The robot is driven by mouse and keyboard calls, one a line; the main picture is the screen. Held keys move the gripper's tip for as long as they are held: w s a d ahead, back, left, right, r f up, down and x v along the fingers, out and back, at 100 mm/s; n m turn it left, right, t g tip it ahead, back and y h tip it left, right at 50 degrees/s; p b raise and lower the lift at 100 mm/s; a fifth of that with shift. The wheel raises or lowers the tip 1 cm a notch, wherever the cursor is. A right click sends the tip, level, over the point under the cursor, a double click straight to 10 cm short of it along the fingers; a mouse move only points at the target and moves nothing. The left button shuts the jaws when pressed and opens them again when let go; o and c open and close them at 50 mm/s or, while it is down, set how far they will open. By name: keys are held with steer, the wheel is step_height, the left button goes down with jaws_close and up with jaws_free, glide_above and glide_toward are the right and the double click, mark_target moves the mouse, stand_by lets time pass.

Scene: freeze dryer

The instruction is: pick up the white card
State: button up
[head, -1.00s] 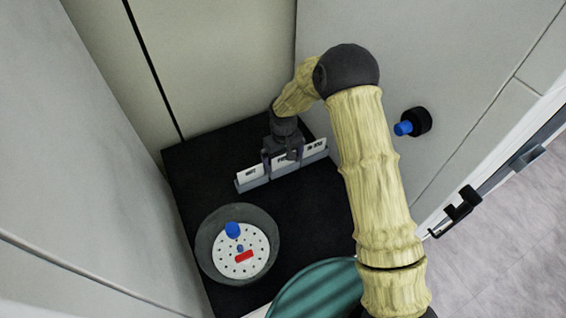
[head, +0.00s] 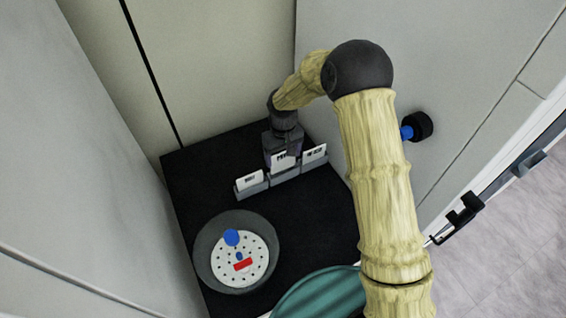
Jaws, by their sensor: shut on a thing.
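Several white cards with black print are at the grey holder (head: 286,181) on the black surface. One white card (head: 250,178) stands in the left slot and another white card (head: 314,153) in the right slot. My gripper (head: 283,156) is over the middle slot, shut on the middle white card (head: 285,161). That card sits raised above the holder's middle section. The fingertips are partly hidden behind the card, and its print is too small to read surely.
A round grey dish (head: 211,278) with a white perforated disc (head: 255,271), blue knobs and a red label stands at the front left. A teal round thing (head: 320,296) is at the bottom. A dark knob (head: 421,126) with a blue tip sticks out of the right wall. Walls close in behind and at both sides.

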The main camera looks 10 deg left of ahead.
step_height(320, 180, up, 6)
steer(key=shift+f+b, duration=0.15)
steer(key=shift+b, duration=0.2)
steer(key=o, duration=0.3)
steer(key=c, duration=0.5)
steer(key=shift+c, duration=0.2)
